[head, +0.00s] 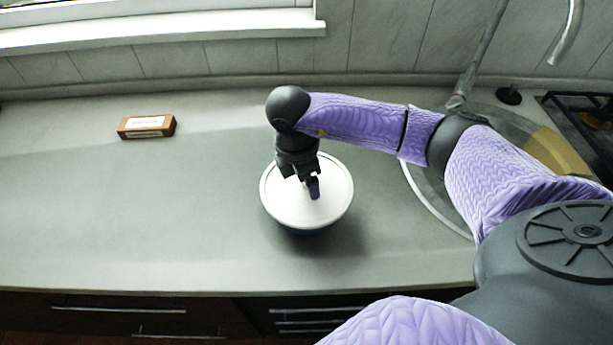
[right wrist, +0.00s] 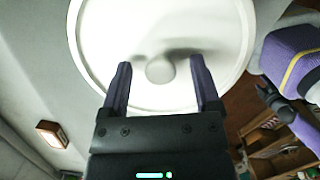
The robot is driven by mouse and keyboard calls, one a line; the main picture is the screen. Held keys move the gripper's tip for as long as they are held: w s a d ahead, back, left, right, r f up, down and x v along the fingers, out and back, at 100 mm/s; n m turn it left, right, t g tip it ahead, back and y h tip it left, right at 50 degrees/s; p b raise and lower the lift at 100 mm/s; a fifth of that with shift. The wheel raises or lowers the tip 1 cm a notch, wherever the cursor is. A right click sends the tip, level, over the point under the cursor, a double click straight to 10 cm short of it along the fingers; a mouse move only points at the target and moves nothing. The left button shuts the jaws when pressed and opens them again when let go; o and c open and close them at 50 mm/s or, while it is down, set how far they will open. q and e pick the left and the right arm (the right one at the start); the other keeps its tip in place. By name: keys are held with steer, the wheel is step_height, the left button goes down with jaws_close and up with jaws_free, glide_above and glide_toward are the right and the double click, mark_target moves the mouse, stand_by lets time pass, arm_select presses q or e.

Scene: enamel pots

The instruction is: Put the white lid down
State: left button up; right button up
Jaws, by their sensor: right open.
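The white lid (head: 333,200) is round and lies on top of a dark pot (head: 310,229) on the counter, covering its mouth. Only a sliver of the pot's side shows below the lid. My right gripper (head: 311,188) is over the middle of the lid, pointing down. In the right wrist view the lid (right wrist: 110,45) fills the upper middle, and its round white knob (right wrist: 160,70) sits between the two fingertips of my right gripper (right wrist: 160,78). The fingers stand apart with gaps on both sides of the knob.
A small brown box with a white label (head: 147,127) lies at the back left of the counter (head: 120,220). A sink (head: 428,190) with a tap is to the right, partly behind my arm. A hob (head: 590,115) stands far right.

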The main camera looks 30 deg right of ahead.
arm_select(q)
steer(key=shift+d, duration=0.2)
arm_select(e)
steer(key=shift+c, duration=0.2)
steer(key=shift+c, duration=1.3)
jaws_close()
arm_select(q)
steer(key=shift+d, duration=0.15)
steer(key=shift+a, duration=0.2)
arm_select(e)
steer(key=shift+r, duration=0.15)
